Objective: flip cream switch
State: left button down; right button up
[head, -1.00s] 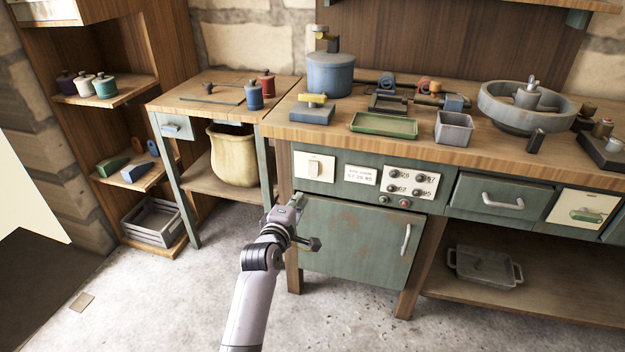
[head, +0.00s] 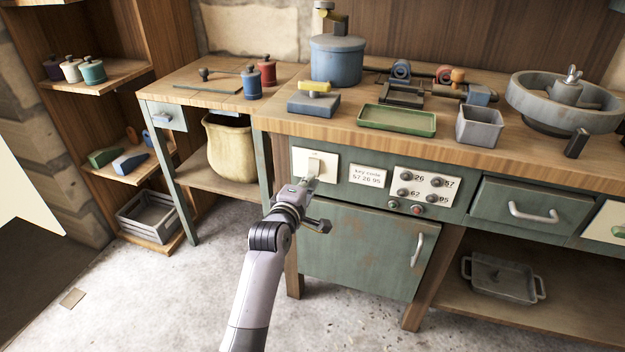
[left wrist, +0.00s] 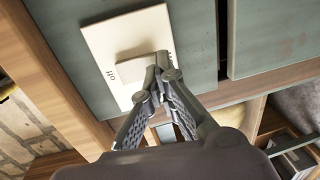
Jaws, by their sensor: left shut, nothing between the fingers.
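The cream switch (head: 314,168) is a rocker on a cream plate (head: 300,157) at the left end of the bench's green front panel. In the left wrist view the rocker (left wrist: 140,68) stands out from its plate (left wrist: 106,40), and the word "off" shows near one edge. My left gripper (head: 309,184) is shut and empty, its tips at the lower part of the switch. In the left wrist view the closed fingertips (left wrist: 162,60) overlap the rocker's edge; I cannot tell whether they touch it. My right gripper is not in view.
Right of the switch are a key-code label (head: 368,176) and a panel of several knobs (head: 426,187). A green cabinet door (head: 355,250) lies below. The wooden benchtop (head: 330,127) overhangs the switch.

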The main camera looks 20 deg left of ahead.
pick_arm(q)
jog(key=shift+w, duration=0.2)
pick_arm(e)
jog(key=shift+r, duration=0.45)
pick_arm(q)
jog(key=shift+w+f+t+b, duration=0.1)
jog(key=shift+w+t+b, duration=0.25)
jog(key=shift+b, duration=0.35)
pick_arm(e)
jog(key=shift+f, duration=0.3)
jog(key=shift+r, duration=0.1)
